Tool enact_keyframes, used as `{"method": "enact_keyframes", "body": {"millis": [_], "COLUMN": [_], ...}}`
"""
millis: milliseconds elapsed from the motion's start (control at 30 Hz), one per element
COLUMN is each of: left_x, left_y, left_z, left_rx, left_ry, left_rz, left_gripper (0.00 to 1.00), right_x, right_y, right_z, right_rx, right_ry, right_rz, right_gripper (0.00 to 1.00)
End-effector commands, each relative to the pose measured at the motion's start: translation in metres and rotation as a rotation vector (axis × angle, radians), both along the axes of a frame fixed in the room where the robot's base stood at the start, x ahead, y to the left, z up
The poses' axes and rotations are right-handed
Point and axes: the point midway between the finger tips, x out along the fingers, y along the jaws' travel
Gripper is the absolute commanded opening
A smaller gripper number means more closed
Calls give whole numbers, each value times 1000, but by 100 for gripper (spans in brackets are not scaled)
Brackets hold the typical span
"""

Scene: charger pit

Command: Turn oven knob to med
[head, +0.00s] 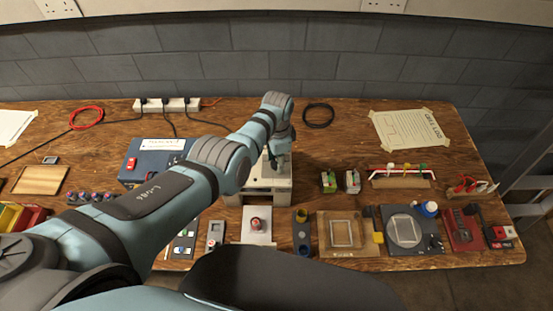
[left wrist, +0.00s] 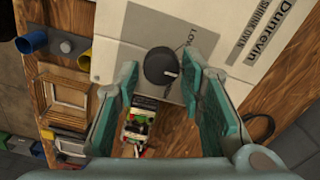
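The oven is a pale box (head: 283,184) at the middle of the bench, partly hidden by my left arm. In the left wrist view its white panel (left wrist: 115,40) carries large print and a black round knob (left wrist: 160,66). A small label beside the knob seems to read "Low"; no "med" mark is readable, and the knob's exact pointing is unclear. My left gripper (head: 274,160) points down at the oven. In the left wrist view its open fingers (left wrist: 160,78) lie on either side of the knob's picture position; contact cannot be told. My right gripper is not in view.
A blue box (head: 150,158) stands left of the oven. Small green-topped blocks (head: 329,181) stand to its right. Bare bench lies behind and right of the oven, around a black cable coil (head: 318,115).

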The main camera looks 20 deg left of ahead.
Motion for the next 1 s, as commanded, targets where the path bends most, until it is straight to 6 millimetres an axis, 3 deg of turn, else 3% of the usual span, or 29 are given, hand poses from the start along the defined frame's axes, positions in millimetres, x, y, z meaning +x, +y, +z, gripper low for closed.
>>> {"method": "enact_keyframes", "body": {"millis": [333, 467, 567, 800, 1000], "left_x": [0, 1, 1, 1, 1], "left_y": [2, 2, 1, 1, 1], "left_z": [1, 9, 26, 94, 119], "left_rx": [3, 3, 2, 3, 4], "left_ry": [1, -1, -3, -3, 1], "left_rz": [3, 2, 2, 2, 1], "left_gripper": [48, 48, 48, 48, 48], "right_x": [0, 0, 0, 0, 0], "right_y": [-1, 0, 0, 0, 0], "right_z": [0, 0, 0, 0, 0], "right_rx": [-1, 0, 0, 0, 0], "right_ry": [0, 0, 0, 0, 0], "right_rz": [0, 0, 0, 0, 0], "right_gripper": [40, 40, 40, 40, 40]}}
